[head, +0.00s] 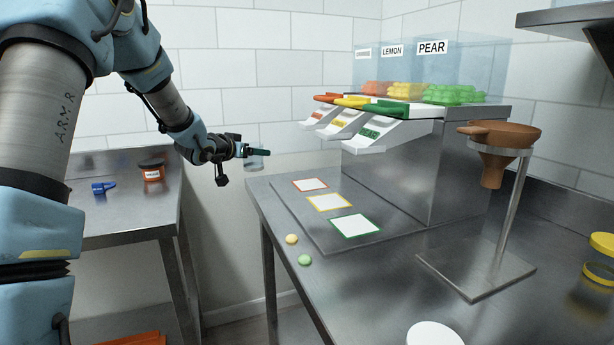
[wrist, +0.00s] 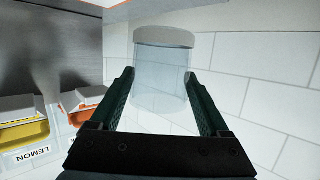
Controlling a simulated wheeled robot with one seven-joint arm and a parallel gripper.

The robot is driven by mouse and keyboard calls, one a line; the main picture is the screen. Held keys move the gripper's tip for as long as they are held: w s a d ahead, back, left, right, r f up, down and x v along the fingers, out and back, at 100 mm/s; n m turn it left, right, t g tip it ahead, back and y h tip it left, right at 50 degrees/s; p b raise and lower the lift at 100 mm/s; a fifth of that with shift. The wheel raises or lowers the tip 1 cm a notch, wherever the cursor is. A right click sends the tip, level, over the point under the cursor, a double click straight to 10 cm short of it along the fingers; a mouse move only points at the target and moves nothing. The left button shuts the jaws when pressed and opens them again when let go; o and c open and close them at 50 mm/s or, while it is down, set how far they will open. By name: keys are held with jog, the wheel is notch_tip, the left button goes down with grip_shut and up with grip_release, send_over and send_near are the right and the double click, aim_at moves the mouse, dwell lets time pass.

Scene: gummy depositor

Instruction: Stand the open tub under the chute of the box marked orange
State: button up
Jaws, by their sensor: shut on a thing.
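My gripper (head: 262,153) is shut on a clear open tub (head: 256,163), held in the air left of the dispenser, beyond the table's left edge. In the wrist view the tub (wrist: 160,72) sits between the two dark green fingers (wrist: 160,100) and looks empty. The box marked orange (head: 368,68) is the far left one, its small label hard to read. Its chute (head: 318,116) slopes down to the left, above an orange-bordered white square (head: 310,185) with nothing on it. The orange chute (wrist: 84,100) also shows left of the gripper in the wrist view.
The lemon chute (head: 343,124) and pear chute (head: 376,136) stand beside it, over bare yellow (head: 329,202) and green (head: 356,226) squares. Two gummies (head: 292,239) lie at the near table edge. A brown funnel (head: 492,160) stands right. A lidded jar (head: 151,171) is on the left table.

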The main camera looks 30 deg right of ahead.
jog(key=s+d+p, duration=0.2)
jog(key=d+p, duration=0.2)
jog(key=d, duration=1.3)
jog(key=f, duration=0.2)
jog(key=f+p, duration=0.1)
jog(key=f, duration=0.1)
jog(key=f+p, duration=0.1)
jog(key=f, duration=0.1)
jog(key=shift+s+d+f, duration=0.15)
jog(key=shift+d+f, duration=0.05)
jog(key=shift+d, duration=0.15)
jog(key=shift+d+f+p, duration=0.1)
jog(key=shift+d+p, duration=0.05)
jog(key=shift+p, duration=0.35)
jog(key=shift+f, duration=0.2)
jog(key=shift+f+b, duration=0.2)
jog(key=shift+b, duration=0.15)
jog(key=o, duration=1.2)
